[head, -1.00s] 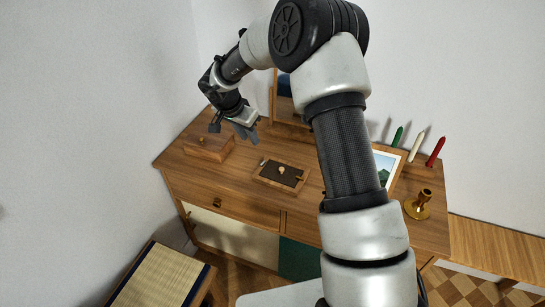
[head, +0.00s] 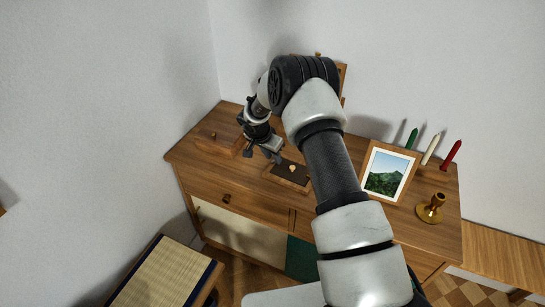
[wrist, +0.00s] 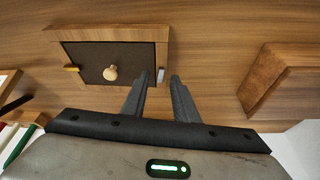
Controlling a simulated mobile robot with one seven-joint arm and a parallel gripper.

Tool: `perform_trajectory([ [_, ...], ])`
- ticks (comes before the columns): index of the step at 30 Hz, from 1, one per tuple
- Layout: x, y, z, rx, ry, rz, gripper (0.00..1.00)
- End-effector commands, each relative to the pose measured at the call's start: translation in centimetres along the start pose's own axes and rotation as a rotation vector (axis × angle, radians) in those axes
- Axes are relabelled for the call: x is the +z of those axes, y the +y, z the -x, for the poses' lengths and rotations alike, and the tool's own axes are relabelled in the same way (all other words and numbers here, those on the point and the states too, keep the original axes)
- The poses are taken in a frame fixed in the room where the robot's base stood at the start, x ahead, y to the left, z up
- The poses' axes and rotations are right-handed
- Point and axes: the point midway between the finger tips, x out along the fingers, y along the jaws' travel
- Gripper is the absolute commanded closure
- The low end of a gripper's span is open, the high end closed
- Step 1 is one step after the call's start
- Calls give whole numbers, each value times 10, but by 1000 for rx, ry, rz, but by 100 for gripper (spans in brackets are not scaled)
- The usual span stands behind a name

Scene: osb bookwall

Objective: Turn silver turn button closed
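A small wooden frame with a dark panel (wrist: 95,52) lies on the dresser top; it also shows in the head view (head: 288,178). A pale round knob (wrist: 110,72) sits on the panel. The silver turn button (wrist: 160,76) is on the frame's right bar in the wrist view and appears to lie along that bar. A brass turn button (wrist: 72,69) is on the opposite bar. My gripper (wrist: 160,78) is open, its fingertips apart on either side of the silver button in that view. Contact cannot be told. In the head view my gripper (head: 262,156) is at the panel's left.
A wooden box (head: 218,140) stands left of my gripper; it is at the right in the wrist view (wrist: 285,75). A picture frame (head: 387,174), several candles (head: 431,149) and a brass candlestick (head: 431,209) stand at the dresser's right. A woven-topped stool (head: 165,275) is below.

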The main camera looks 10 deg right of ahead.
Motion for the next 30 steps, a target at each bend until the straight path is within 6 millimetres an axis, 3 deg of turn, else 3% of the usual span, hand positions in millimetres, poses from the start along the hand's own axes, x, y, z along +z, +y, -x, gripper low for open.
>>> perform_trajectory([
  [9,0,-1,-3,-1,0,0,73],
  [14,0,0,-3,-1,0,0,99],
  [15,0,0,-3,-1,0,0,100],
  [30,0,-1,-3,49,0,-125,100],
])
